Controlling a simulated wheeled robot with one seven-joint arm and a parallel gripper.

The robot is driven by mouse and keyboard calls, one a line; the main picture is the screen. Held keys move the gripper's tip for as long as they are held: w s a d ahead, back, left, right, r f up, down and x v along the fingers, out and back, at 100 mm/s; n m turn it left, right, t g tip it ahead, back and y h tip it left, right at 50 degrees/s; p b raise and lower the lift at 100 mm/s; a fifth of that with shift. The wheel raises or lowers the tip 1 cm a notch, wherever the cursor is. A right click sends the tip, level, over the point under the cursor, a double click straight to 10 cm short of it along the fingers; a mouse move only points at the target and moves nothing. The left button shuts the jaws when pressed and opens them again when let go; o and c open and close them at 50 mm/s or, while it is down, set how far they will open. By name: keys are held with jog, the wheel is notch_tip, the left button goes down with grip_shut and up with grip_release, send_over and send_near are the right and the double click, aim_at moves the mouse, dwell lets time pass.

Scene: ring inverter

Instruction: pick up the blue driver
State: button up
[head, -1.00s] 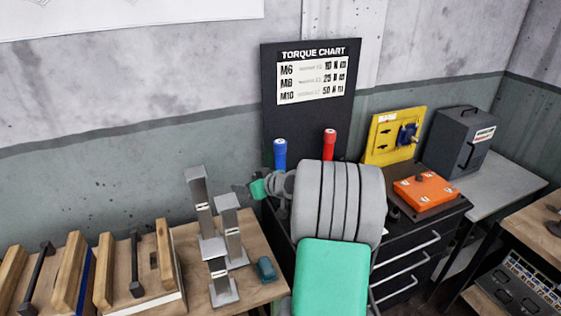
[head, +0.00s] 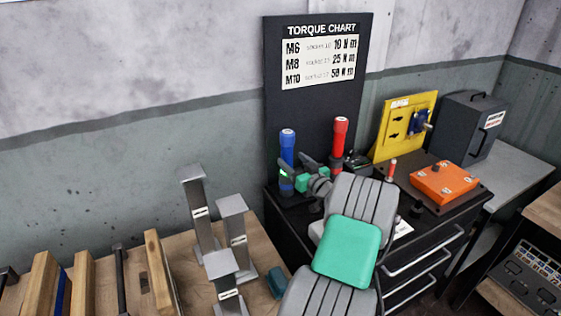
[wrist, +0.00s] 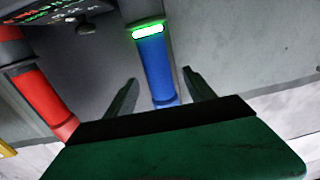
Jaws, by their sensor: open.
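The blue driver (head: 287,147) stands upright on top of the black cabinet, in front of the torque chart board. In the wrist view the blue driver (wrist: 153,65) lies in the gap between my fingers, with a glowing green ring around it. My gripper (head: 291,170) is open at the driver's lower part. In the wrist view both fingers of my gripper (wrist: 160,76) are apart, one on each side of the driver, with visible space beside it. The driver's lower part is partly hidden by my gripper in the head view.
A red driver (head: 339,136) stands close to the right; it also shows in the wrist view (wrist: 45,100). The torque chart board (head: 315,100) rises behind. A yellow panel (head: 402,128) and orange box (head: 444,182) stand right. Grey metal posts (head: 199,210) stand left on the wooden table.

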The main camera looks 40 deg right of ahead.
aim_at(283, 149)
jog(key=p+x, duration=0.3)
jog(key=x, duration=0.4)
jog(key=shift+w+d+p, duration=0.25)
jog(key=shift+w+p, duration=0.05)
grip_shut()
jog(key=shift+r, duration=0.2)
dwell(0.3)
